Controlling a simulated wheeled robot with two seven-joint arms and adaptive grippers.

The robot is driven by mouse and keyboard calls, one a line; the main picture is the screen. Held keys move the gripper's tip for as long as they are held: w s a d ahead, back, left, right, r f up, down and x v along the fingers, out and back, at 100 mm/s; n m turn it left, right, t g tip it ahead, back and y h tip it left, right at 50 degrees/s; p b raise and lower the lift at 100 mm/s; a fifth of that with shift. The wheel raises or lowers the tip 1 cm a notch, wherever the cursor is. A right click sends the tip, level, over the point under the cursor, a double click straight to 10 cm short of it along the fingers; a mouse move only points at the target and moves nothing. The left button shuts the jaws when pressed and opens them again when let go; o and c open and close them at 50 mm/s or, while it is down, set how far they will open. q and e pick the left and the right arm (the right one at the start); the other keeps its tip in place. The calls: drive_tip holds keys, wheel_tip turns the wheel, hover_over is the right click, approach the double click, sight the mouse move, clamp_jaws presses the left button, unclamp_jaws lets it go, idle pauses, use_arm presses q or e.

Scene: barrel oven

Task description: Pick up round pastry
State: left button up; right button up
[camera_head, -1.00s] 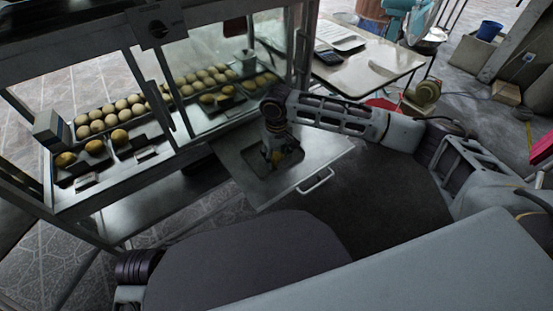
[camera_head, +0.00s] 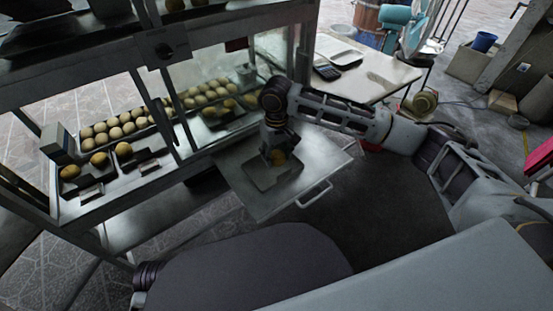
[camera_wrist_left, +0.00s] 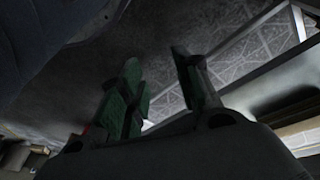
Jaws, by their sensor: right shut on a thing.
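My right gripper (camera_head: 278,154) is shut on a round yellow-brown pastry (camera_head: 279,158) and points down above a small dark tray (camera_head: 262,183). The tray lies on the open metal door (camera_head: 245,198) of the glass cabinet. The fingers partly hide the pastry, and the gap between it and the tray is hard to judge. My left gripper (camera_wrist_left: 160,85) shows in the left wrist view, its two fingers apart with nothing between them, over the floor. It is not in the head view.
The glass cabinet (camera_head: 165,52) holds rows of pale round pastries (camera_head: 112,128) and several browner ones on small dark trays at the left. The door's handle (camera_head: 315,194) sticks out in front. A white table (camera_head: 385,75) with a calculator (camera_head: 327,72) stands behind my right arm.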

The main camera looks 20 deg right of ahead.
use_arm(q)
drive_tip(key=shift+s+a+f, duration=0.1)
drive_tip(key=shift+f, duration=0.4)
use_arm(e)
drive_tip(key=shift+r, duration=1.1)
drive_tip(key=shift+w+a, duration=0.1)
